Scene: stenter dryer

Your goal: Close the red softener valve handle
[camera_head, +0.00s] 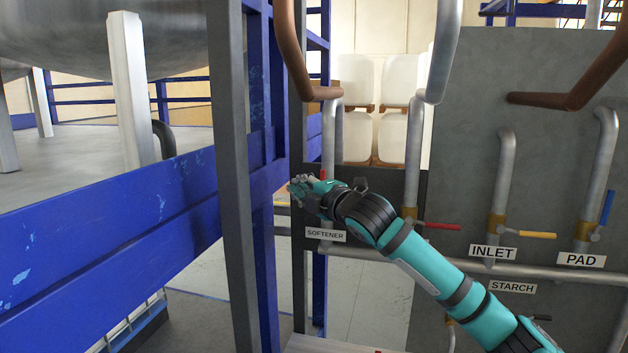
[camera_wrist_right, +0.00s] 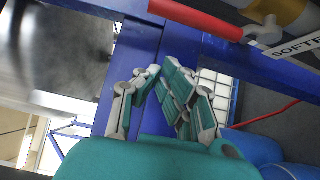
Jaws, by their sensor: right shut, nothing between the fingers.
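The red softener valve handle (camera_wrist_right: 195,18) crosses the top of the right wrist view. Its right end meets a grey valve stem (camera_wrist_right: 265,31) on a brass body, beside the SOFTENER label (camera_wrist_right: 297,46). In the head view a small red piece of the handle (camera_head: 322,174) shows just above my right gripper (camera_head: 299,188); the rest is hidden behind the gripper and wrist. The SOFTENER label (camera_head: 325,235) shows below the wrist. In the wrist view my right gripper (camera_wrist_right: 162,70) is shut and empty, apart from the handle. My left gripper is out of view.
Another red handle (camera_head: 437,226) lies right of my forearm. A yellow handle (camera_head: 537,235) and a blue handle (camera_head: 607,207) are farther right. Blue frame posts (camera_head: 262,120) and a grey post (camera_head: 232,180) stand close left of my gripper. A horizontal pipe (camera_head: 540,271) runs below.

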